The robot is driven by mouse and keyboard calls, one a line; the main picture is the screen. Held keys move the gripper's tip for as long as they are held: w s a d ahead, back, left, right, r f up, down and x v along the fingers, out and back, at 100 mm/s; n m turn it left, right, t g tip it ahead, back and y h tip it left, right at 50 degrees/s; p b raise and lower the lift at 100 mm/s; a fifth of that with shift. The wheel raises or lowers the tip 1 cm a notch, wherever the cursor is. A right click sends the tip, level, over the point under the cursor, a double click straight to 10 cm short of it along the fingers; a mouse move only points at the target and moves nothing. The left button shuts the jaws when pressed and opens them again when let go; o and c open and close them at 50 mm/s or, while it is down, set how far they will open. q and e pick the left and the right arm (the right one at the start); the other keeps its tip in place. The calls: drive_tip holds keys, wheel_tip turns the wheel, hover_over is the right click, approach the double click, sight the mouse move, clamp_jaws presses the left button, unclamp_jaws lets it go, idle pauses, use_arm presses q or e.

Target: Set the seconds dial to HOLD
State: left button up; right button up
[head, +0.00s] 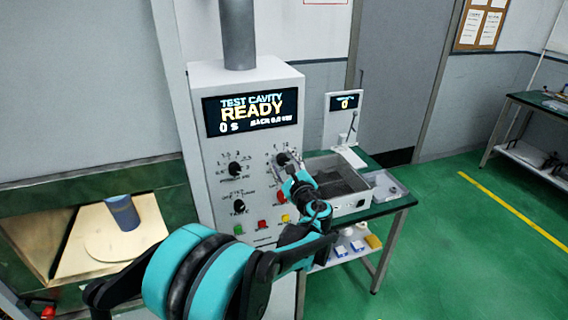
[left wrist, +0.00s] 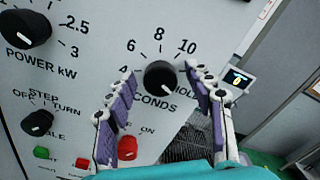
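The seconds dial (left wrist: 161,77) is a black round knob on the pale control panel (head: 200,95). In the left wrist view, 6, 8 and 10 are printed above it and a partly covered HOLD label (left wrist: 190,88) is at its right. My left gripper (left wrist: 160,82) is open, with one purple-padded finger on each side of the dial; I see gaps and cannot confirm any contact. In the head view the gripper (head: 287,168) partly covers the dial (head: 281,158). My right gripper is not in view.
The power knob (left wrist: 24,28) and mode knob (left wrist: 37,122) are left of the dial. A green button (left wrist: 41,152) and red buttons (left wrist: 127,147) lie below. The display (head: 250,110) reads READY, 0 S. A metal tray (head: 348,208) stands on the bench at right.

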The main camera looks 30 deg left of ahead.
use_arm(q)
drive_tip(key=v, duration=1.2)
